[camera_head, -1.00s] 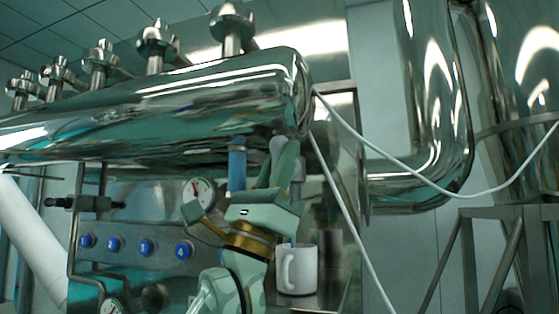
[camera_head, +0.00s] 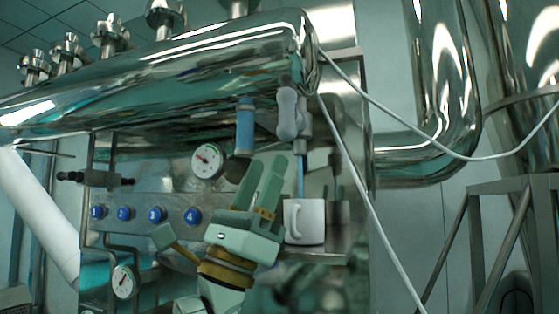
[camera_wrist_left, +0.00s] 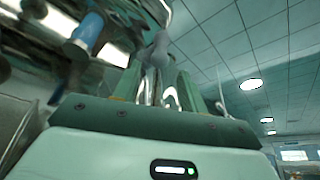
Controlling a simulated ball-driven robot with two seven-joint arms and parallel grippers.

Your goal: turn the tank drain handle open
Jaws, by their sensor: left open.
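A blue cylindrical grip (camera_head: 245,127) hangs under the shiny steel tank (camera_head: 200,80) in the head view. A grey rounded handle (camera_head: 289,113) hangs to its right; I cannot tell for sure which is the drain handle. My left gripper (camera_head: 269,165) points up below the two, its fingers open with nothing seen between them. In the left wrist view, the fingers (camera_wrist_left: 160,78) stand apart, the grey handle (camera_wrist_left: 158,50) shows just beyond and between their tips, and the blue grip (camera_wrist_left: 86,33) is to the left. My right gripper is not in view.
A white mug (camera_head: 304,222) stands just right of my left gripper. A panel with blue numbered buttons (camera_head: 156,215) and a gauge (camera_head: 207,160) is to its left. A white cable (camera_head: 375,225) runs down on the right.

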